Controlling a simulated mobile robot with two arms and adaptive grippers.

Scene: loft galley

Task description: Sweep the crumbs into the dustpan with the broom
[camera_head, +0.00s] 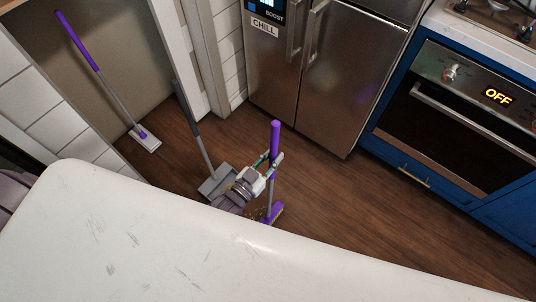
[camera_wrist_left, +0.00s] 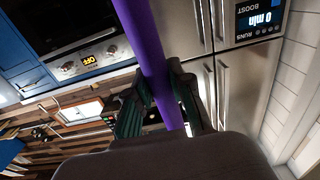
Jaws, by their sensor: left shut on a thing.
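The broom's purple handle (camera_head: 275,138) is held upright by my left gripper (camera_head: 270,163), which is shut on it. The purple broom head (camera_head: 273,213) is low by the floor, partly behind the white surface's edge. In the left wrist view the handle (camera_wrist_left: 144,45) runs between the fingers of the left gripper (camera_wrist_left: 160,108). The grey dustpan (camera_head: 214,183) lies on the floor to the left of the gripper, its long handle leaning up and back. Tiny pale specks, likely crumbs (camera_head: 258,212), show beside the broom head; most of that floor is hidden. My right gripper is out of view.
A white, scratched surface (camera_head: 150,235) fills the near side and hides the floor below. A purple-handled mop (camera_head: 148,142) stands in the alcove at left. A steel fridge (camera_head: 330,80) and blue oven unit (camera_head: 455,110) line the back. Wooden floor (camera_head: 345,195) is clear at right.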

